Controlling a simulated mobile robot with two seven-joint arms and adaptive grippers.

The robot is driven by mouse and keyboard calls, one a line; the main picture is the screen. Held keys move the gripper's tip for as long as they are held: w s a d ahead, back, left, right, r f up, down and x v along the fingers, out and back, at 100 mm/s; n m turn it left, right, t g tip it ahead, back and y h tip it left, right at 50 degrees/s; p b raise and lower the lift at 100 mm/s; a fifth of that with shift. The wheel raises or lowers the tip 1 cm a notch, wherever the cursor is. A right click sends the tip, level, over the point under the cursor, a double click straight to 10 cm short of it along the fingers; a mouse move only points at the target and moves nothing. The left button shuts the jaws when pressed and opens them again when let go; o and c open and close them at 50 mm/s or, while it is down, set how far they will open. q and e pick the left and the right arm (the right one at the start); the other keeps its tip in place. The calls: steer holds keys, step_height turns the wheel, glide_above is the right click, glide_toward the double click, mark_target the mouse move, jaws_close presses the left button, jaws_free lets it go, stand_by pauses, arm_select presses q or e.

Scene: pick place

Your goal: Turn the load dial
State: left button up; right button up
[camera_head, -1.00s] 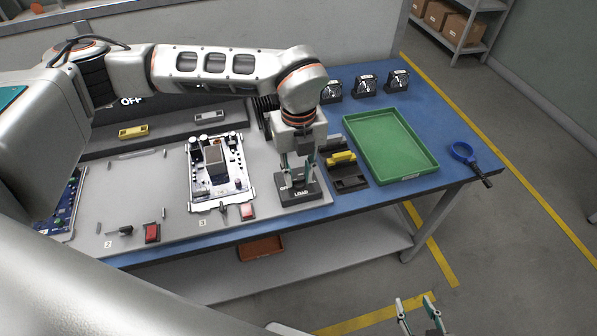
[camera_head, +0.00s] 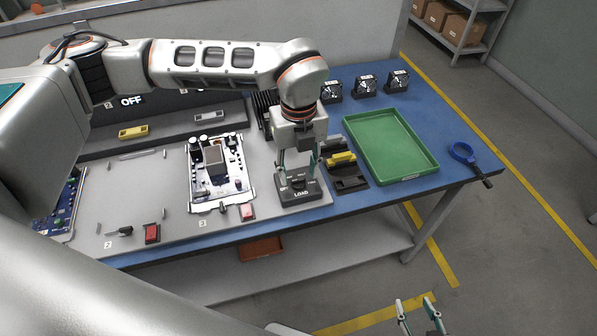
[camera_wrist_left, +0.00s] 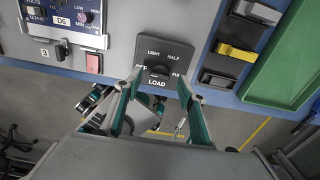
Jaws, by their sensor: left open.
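The load dial is a dark knob (camera_wrist_left: 160,70) on a grey box (camera_head: 303,197) marked LOAD, at the right end of the grey bench mat. In the left wrist view the box shows the labels OFF, LIGHT, HALF and FULL, partly covered by a finger. The knob's pointing direction is hard to tell. My left gripper (camera_head: 297,170) is open above the box, with one fingertip on each side of the knob; it also shows in the left wrist view (camera_wrist_left: 160,78). Contact with the knob is not visible. My right gripper (camera_head: 415,300) is open and empty, over the floor at lower right.
A circuit board (camera_head: 216,172) lies left of the box, with a red switch (camera_head: 247,211) in front. A dark holder with a yellow piece (camera_head: 342,159) and a green tray (camera_head: 428,168) stand close on the right.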

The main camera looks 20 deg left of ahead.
mark_target(299, 179)
arm_select(q)
step_height(299, 179, up, 11)
stand_by(0.3)
steer(key=shift+f, duration=0.1)
stand_by(0.4)
